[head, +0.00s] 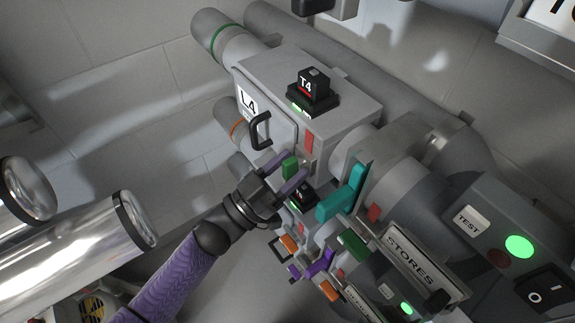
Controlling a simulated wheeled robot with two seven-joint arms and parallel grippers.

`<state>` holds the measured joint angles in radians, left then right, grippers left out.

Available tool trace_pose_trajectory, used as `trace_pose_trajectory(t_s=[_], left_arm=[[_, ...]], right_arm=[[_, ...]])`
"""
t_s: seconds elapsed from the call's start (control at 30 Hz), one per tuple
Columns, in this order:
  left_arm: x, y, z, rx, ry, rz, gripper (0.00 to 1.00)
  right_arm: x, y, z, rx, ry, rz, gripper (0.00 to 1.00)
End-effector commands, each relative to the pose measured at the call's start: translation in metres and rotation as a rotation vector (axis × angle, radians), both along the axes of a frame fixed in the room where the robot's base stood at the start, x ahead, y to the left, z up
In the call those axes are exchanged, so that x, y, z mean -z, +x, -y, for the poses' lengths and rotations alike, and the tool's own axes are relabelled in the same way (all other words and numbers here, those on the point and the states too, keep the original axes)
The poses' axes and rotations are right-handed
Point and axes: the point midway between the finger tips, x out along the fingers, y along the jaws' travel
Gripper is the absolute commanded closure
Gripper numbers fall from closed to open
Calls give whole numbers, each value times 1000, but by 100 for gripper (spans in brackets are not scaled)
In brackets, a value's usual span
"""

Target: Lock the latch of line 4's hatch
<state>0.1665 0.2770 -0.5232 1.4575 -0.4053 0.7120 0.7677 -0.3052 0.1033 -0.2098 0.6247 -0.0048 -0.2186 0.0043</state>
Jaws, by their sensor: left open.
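Line 4's hatch (281,114) is the pale door marked L4 on the side of a grey box, with a black handle (260,131). It looks closed against the box. A green latch piece (290,168) is at the hatch's lower right corner, below a red tab (309,143). My left gripper (293,168), with purple fingers, reaches up from the lower left. It is open, with one finger on each side of the green piece in this view. I cannot tell whether they touch it. My right gripper is not in view.
A black T4 block (314,83) sits on top of the box. A teal lever (343,194) is close right of my gripper. Lower hatches with orange and purple parts (314,265) crowd below. A STORES sign (411,258) and control panel (515,247) are at right.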

Motion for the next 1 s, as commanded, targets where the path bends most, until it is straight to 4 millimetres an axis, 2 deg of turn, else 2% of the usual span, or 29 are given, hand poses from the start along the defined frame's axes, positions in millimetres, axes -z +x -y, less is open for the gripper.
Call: trace_pose_trajectory(t_s=[0.27,0.5,1.0], left_arm=[[-1,2,2,-1,1,-1,48],[0,1,2,-2,0,-1,99],[1,1,1,-2,34,42,100]], right_arm=[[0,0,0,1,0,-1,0],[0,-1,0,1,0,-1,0],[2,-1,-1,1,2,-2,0]])
